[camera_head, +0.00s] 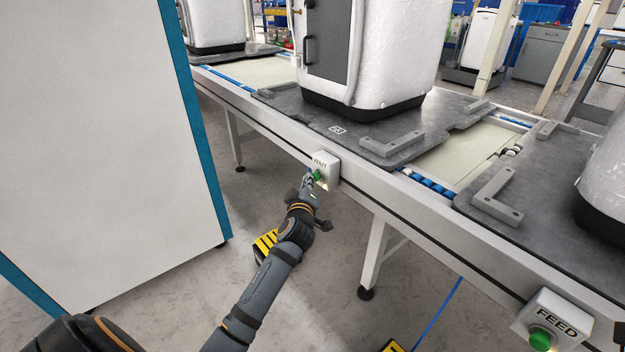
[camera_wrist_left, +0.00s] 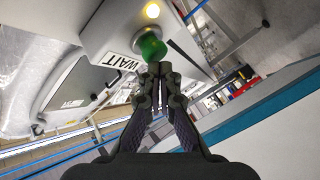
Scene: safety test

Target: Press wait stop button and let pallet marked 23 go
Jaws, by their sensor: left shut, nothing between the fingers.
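The WAIT box (camera_head: 328,163) is mounted on the conveyor's side rail, with a green button (camera_head: 317,174) on its front. The dark pallet (camera_head: 290,105), with a small label that seems to read 23, carries a white machine (camera_head: 400,50) on the conveyor behind the box. My right gripper is out of view.
A FEED box (camera_head: 562,315) with its own green button (camera_head: 541,339) is on the rail at lower right. Another loaded pallet (camera_head: 530,215) stands to the right. A big white cabinet (camera_head: 100,140) stands left of my arm. Yellow-black blocks (camera_head: 265,246) are on the floor.

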